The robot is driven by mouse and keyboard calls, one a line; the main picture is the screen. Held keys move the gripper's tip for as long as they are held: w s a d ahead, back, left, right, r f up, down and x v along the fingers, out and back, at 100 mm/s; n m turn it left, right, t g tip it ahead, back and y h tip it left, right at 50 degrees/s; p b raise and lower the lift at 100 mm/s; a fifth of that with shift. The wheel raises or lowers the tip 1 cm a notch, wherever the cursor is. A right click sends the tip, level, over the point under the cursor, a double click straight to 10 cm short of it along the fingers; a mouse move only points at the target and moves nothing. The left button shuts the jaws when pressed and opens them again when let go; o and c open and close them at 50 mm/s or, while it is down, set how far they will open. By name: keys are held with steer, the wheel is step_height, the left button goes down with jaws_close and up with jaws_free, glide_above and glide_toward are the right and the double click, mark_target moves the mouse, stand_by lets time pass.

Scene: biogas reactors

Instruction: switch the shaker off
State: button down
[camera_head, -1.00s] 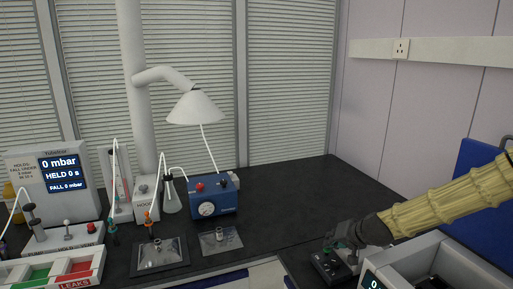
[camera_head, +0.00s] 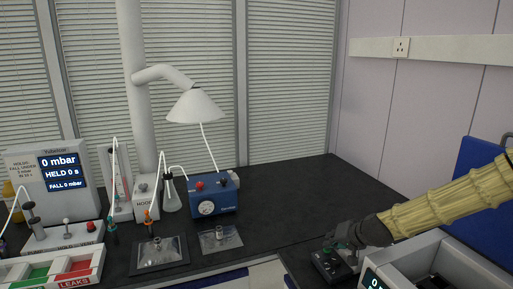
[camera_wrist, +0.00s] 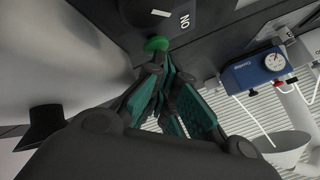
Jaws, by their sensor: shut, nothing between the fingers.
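A small dark control box (camera_head: 330,266) stands at the near edge of the bench on the right, left of a grey open-topped unit (camera_head: 405,258) with a lit display; I cannot tell for certain that this unit is the shaker. My gripper (camera_head: 334,251) is over the box and hides part of it. In the wrist view my gripper (camera_wrist: 160,68) is shut and empty, its teal-padded fingertips close to a green button (camera_wrist: 156,44). I cannot tell whether they touch it. Beside the button are an upside-down ON label (camera_wrist: 185,20) and a dark round knob (camera_wrist: 146,10).
A blue pump with a gauge (camera_head: 208,201) stands farther back, under a white hood (camera_head: 196,106). A leak-test unit (camera_head: 52,178) and red and green trays (camera_head: 73,268) are at left. The black bench (camera_head: 290,200) is clear between pump and control box.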

steer(key=shift+r, duration=0.1)
steer(key=shift+r+p, duration=0.75)
steer(key=shift+r, duration=0.15)
steer(key=shift+r, duration=0.15)
step_height(320, 180, up, 6)
steer(key=p, duration=0.4)
steer(key=shift+p, duration=0.3)
